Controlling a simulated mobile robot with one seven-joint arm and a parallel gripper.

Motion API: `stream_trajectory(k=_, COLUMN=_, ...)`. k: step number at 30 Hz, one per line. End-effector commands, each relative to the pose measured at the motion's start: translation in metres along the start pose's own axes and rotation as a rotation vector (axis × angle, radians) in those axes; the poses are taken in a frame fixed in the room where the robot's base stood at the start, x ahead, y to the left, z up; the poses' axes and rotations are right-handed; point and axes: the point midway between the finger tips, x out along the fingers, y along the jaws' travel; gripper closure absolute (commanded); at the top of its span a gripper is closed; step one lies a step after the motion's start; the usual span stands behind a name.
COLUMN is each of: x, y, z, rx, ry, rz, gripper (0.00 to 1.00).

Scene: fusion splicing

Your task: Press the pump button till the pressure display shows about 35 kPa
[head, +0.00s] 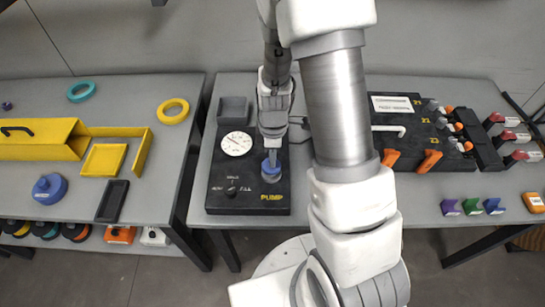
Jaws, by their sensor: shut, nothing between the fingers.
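The pump panel (219,181) is a black board on the near left of the right-hand table. Its round white dial (236,143) is the pressure display; the needle reading is too small to tell. A blue pump button (271,166) sits on the panel above the yellow PUMP label. My gripper (271,157) points down right over the button, with its fingers shut. It seems to touch the button or hover just above it; I cannot tell which. A black selector knob (232,190) is at the panel's lower left.
A grey tray (234,104) sits at the panel's top left. My arm crosses the middle of the view. To the right is a black board (411,107) with orange levers and several coloured blocks nearby. Another table (35,100) stands left, across a gap.

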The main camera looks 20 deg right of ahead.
Motion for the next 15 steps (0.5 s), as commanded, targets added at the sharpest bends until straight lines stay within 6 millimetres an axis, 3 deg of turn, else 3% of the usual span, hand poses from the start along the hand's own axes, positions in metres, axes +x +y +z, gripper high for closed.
stream_trajectory(k=8, x=0.027, y=0.0, z=0.001, rx=0.001, ry=0.0, rz=0.0, gripper=1.0)
stream_trajectory(k=15, x=0.028, y=-0.001, z=0.001, rx=0.001, ry=-0.001, rz=-0.001, gripper=1.0)
